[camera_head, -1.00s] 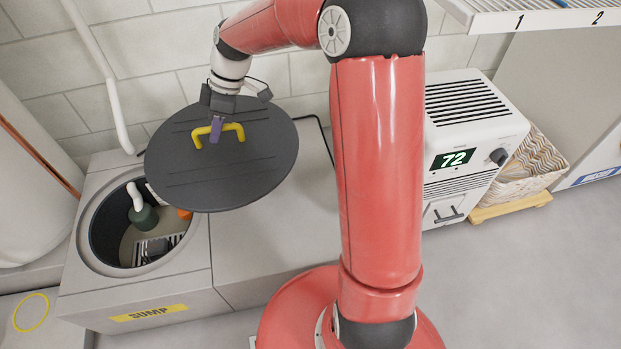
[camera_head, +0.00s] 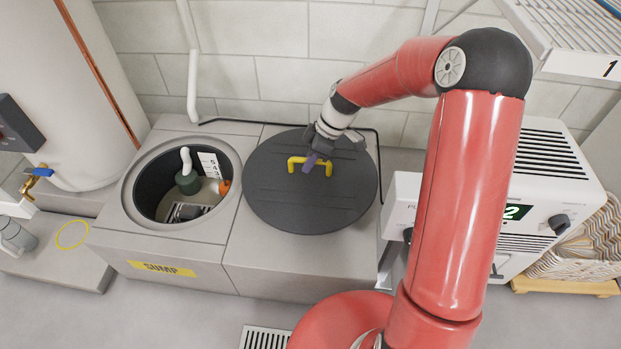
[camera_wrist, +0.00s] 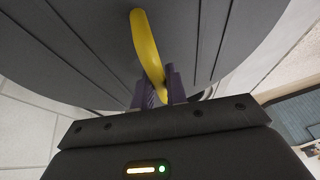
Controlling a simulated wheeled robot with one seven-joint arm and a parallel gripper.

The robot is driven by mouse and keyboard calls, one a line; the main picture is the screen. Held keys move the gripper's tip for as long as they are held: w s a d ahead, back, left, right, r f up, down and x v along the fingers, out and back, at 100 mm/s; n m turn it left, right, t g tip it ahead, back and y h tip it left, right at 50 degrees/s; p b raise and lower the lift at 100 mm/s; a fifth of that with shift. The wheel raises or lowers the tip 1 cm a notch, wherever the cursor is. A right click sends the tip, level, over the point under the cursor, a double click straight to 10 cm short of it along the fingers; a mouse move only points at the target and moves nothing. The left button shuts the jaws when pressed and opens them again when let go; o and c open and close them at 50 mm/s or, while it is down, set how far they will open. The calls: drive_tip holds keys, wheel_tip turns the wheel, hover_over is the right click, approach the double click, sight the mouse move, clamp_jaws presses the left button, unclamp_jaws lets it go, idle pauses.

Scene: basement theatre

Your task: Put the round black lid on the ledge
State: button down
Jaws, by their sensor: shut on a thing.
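The round black lid (camera_head: 310,205) has a yellow handle (camera_head: 293,163) on top. It is level over the grey ledge (camera_head: 255,262) to the right of the open sump pit (camera_head: 187,190); I cannot tell whether it touches the ledge. My gripper (camera_head: 313,162) is shut on the yellow handle from above. In the wrist view the purple fingers of my gripper (camera_wrist: 160,88) close on the yellow handle (camera_wrist: 147,45), with the ribbed lid (camera_wrist: 75,40) behind. The lid hides most of the ledge beneath it.
A black cable (camera_head: 350,128) runs along the back by the block wall. A white tank (camera_head: 70,90) stands at left.

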sight(313, 172)
drive_tip(key=shift+f+b, duration=0.45)
drive_tip(key=shift+f, duration=2.65)
drive_tip(key=shift+f, duration=0.15)
drive_tip(key=c, duration=1.4)
unclamp_jaws()
